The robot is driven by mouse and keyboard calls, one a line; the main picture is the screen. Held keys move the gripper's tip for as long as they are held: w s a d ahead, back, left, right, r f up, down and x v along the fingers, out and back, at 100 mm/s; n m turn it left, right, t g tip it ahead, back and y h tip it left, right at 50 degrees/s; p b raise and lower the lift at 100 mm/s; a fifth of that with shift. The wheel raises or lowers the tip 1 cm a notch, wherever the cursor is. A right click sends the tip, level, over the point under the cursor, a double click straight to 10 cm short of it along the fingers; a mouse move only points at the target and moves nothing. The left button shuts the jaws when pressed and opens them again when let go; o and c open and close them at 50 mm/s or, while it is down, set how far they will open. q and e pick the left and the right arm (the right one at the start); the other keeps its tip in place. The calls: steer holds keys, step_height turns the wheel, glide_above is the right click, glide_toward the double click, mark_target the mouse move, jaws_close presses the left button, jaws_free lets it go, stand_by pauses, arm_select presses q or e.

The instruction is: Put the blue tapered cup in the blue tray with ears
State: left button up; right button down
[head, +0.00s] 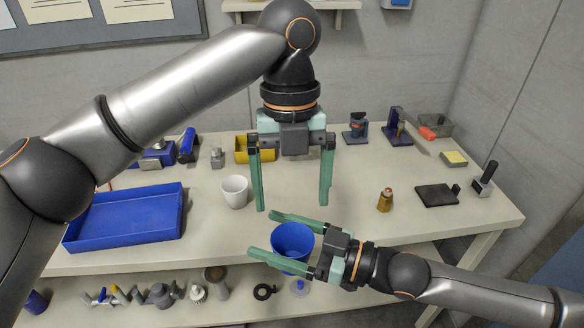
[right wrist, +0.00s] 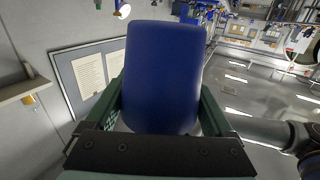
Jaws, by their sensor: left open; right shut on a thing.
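The blue tapered cup (head: 292,241) is held between the green fingers of my right gripper (head: 262,236), in front of the table's front edge. It also fills the middle of the right wrist view (right wrist: 163,75), with a finger on each side. My left gripper (head: 292,200) is open and empty, fingers pointing down above the table, behind and above the cup. The blue tray (head: 125,235) lies on the table at the left, and its visible floor is empty. My left arm passes in front of the area near its left end, and I cannot make out ears on it.
A white cup (head: 235,191) stands between the tray and my left gripper. A yellow bin (head: 240,149) is behind it. A brown bottle (head: 385,200) and a black plate (head: 437,195) stand at the right. A lower shelf (head: 215,308) holds several parts.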

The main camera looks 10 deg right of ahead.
mark_target(293, 231)
arm_select(q)
steer(key=f, duration=0.5)
steer(key=s+f, duration=0.1)
steer(key=f, duration=0.1)
steer(key=shift+f, duration=0.4)
steer(key=c, duration=1)
steer(key=shift+c, duration=0.4)
arm_select(e)
jaws_free()
